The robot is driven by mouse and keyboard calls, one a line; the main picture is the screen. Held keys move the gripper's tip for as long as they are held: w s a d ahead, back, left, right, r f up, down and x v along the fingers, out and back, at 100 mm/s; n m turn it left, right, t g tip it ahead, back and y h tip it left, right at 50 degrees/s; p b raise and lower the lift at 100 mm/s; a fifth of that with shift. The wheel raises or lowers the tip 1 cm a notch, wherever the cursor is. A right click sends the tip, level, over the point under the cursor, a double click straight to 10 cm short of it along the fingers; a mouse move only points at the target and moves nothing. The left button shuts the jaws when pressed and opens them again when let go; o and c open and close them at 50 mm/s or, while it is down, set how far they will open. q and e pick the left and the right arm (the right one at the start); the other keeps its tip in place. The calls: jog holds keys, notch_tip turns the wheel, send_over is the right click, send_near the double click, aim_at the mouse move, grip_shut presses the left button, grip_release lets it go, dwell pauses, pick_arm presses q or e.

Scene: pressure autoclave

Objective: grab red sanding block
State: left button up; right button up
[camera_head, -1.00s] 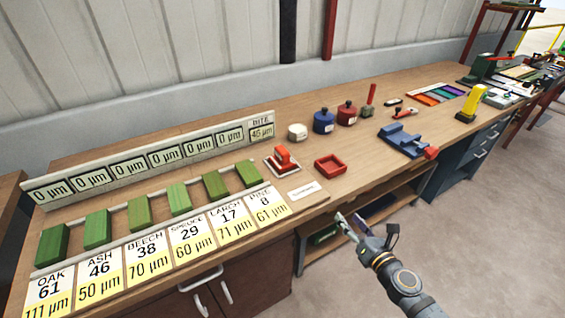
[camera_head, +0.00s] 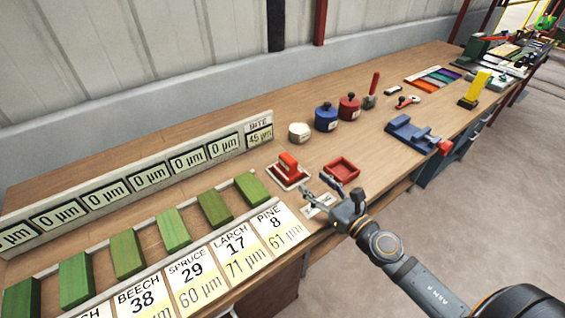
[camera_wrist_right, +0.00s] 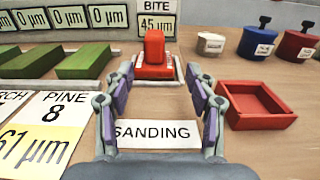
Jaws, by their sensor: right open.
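The red sanding block (camera_head: 288,164) sits on a pale base plate on the bench, with an upright red grip on top. In the right wrist view the block (camera_wrist_right: 154,55) stands straight ahead, beyond and between the fingertips. My right gripper (camera_head: 328,186) is open and empty, just in front of the block on its right, apart from it. Its two fingers (camera_wrist_right: 160,75) frame a white label reading SANDING (camera_wrist_right: 155,134). My left gripper is not in view.
An empty red tray (camera_head: 342,171) lies close to the right of my right gripper. Several green wood blocks (camera_head: 214,207) and species cards (camera_head: 276,228) are at left. Blue (camera_head: 326,117) and red (camera_head: 349,107) lidded pots and a white pot (camera_head: 299,132) stand behind.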

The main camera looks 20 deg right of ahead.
aim_at(288, 162)
jog(key=shift+w+a+r+p, duration=0.15)
jog(key=shift+w+r+p, duration=0.45)
jog(key=shift+p, duration=0.5)
jog(key=shift+p+x, duration=0.5)
jog(key=shift+x, duration=0.3)
jog(key=w, duration=0.1)
jog(key=w+a, duration=0.1)
jog(key=w+f, duration=0.1)
jog(key=shift+w+a+p, duration=0.15)
jog(key=shift+a+p, duration=0.15)
jog(key=shift+p, duration=0.1)
jog(key=shift+w, duration=0.1)
jog(key=x, duration=0.2)
jog(key=p+x, duration=0.1)
jog(key=x, duration=0.2)
jog(key=shift+a, duration=0.4)
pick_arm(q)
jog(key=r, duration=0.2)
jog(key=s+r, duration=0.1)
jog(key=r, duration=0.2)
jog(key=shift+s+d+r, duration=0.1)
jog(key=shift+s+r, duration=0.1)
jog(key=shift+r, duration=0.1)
pick_arm(e)
jog(key=shift+d+f, duration=0.1)
jog(key=shift+s, duration=0.2)
jog(key=shift+c, duration=0.3)
grip_shut()
